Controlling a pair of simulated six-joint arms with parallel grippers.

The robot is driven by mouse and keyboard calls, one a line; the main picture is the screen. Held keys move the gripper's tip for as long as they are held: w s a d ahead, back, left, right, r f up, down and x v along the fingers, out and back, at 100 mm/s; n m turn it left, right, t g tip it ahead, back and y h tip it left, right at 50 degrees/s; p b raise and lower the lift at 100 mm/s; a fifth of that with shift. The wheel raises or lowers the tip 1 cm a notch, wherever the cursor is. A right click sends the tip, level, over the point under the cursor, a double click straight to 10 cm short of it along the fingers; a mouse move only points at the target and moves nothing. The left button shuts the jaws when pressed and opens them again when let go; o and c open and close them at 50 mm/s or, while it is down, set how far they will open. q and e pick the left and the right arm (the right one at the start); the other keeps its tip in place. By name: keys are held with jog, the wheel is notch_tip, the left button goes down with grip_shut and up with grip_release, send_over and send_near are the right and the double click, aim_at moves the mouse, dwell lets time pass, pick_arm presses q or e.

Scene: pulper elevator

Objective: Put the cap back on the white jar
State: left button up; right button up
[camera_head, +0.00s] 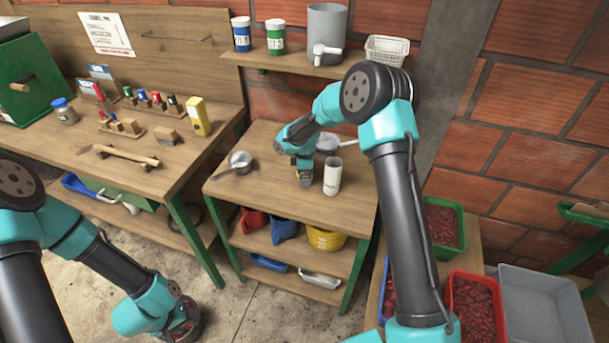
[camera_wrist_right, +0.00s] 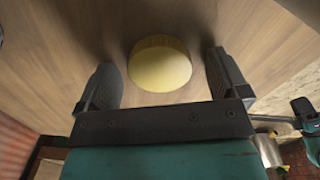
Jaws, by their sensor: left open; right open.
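The white jar (camera_head: 333,177) stands upright on the small wooden table, with faint dark marking on its side. My right gripper (camera_head: 304,179) points down at the tabletop just left of the jar. In the right wrist view, a round pale yellow cap (camera_wrist_right: 160,68) lies on the wood between the two spread fingers of this gripper (camera_wrist_right: 161,64). A gap shows on each side of the cap, so the fingers are apart from it. In the head view the cap is hidden by the gripper. My left gripper (camera_head: 186,328) hangs low over the floor, away from the table, open.
A small saucepan (camera_head: 240,160) stands left on the table (camera_head: 270,197), and a grey metal utensil (camera_head: 330,143) lies behind the jar. A shelf above holds a blue-labelled jar (camera_head: 241,34), a green-labelled jar (camera_head: 275,37) and a grey bucket (camera_head: 327,30). The table's front is clear.

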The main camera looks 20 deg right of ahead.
dwell(0.3)
jog(key=c, duration=1.1)
jog(key=shift+o, duration=0.2)
jog(key=shift+r, duration=0.15)
notch_tip(320, 180, up, 10)
